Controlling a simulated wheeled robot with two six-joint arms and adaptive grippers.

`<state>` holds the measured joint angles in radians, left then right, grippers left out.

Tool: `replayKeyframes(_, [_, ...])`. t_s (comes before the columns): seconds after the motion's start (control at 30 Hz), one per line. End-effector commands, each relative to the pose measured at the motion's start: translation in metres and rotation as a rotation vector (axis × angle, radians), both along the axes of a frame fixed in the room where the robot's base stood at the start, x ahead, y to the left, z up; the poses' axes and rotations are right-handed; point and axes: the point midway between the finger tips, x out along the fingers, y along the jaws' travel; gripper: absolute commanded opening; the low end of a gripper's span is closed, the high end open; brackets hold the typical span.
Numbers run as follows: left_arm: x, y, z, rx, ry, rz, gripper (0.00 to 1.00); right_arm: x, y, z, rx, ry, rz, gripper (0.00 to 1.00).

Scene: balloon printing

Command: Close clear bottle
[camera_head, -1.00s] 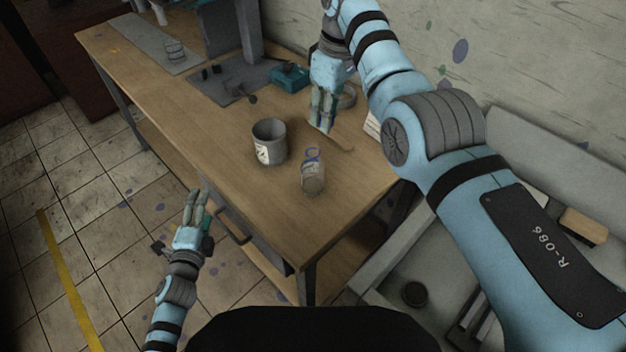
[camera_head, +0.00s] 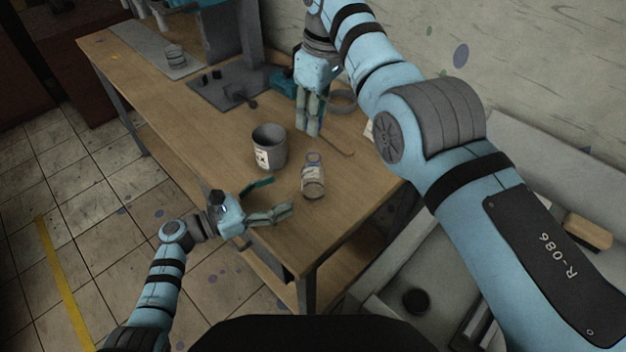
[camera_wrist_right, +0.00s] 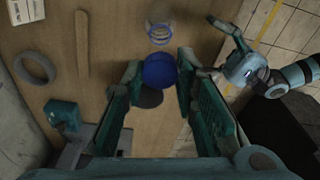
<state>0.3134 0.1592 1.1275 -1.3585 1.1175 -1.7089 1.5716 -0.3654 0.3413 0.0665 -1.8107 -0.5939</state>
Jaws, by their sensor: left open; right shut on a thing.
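The clear bottle (camera_head: 313,180) stands upright on the table near its front edge, with a blue ring at its neck. In the right wrist view the bottle (camera_wrist_right: 160,33) lies beyond the fingertips, seen from above. My right gripper (camera_head: 309,130) points down behind the bottle. It is shut on a round blue cap (camera_wrist_right: 160,71), which is apart from the bottle. The cap cannot be made out in the head view. My left gripper (camera_head: 280,196) is open and empty, left of the bottle at the table's front edge, not touching it.
A grey can (camera_head: 269,148) with a label stands left of the bottle. A thin wooden stick (camera_wrist_right: 82,60) and a grey ring (camera_wrist_right: 35,68) lie near my right gripper. A dark plate (camera_head: 228,92) lies further back. The table (camera_head: 345,215) is clear right of the bottle.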

Motion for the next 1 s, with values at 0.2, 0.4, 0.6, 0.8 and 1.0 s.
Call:
replayKeyframes(0.2, [0.021, -0.035, 0.002, -0.004, -0.001, 0.0, 0.68, 0.0, 0.0, 0.0, 0.0, 0.0, 0.0, 0.19])
replayKeyframes(0.4, [0.039, -0.069, 0.002, -0.003, -0.001, -0.001, 0.68, 0.0, 0.0, 0.0, 0.0, 0.0, 0.0, 0.19])
replayKeyframes(0.6, [0.052, -0.089, 0.001, -0.002, 0.0, 0.0, 0.68, 0.0, 0.0, 0.0, 0.0, 0.0, 0.0, 0.19])
replayKeyframes(0.8, [0.054, -0.093, 0.001, -0.001, -0.001, 0.0, 0.68, 0.0, 0.0, 0.0, 0.0, 0.0, 0.0, 0.19])
replayKeyframes(1.0, [0.054, -0.093, 0.001, -0.001, -0.001, 0.0, 0.62, 0.0, 0.0, 0.0, 0.0, 0.0, 0.0, 0.19])
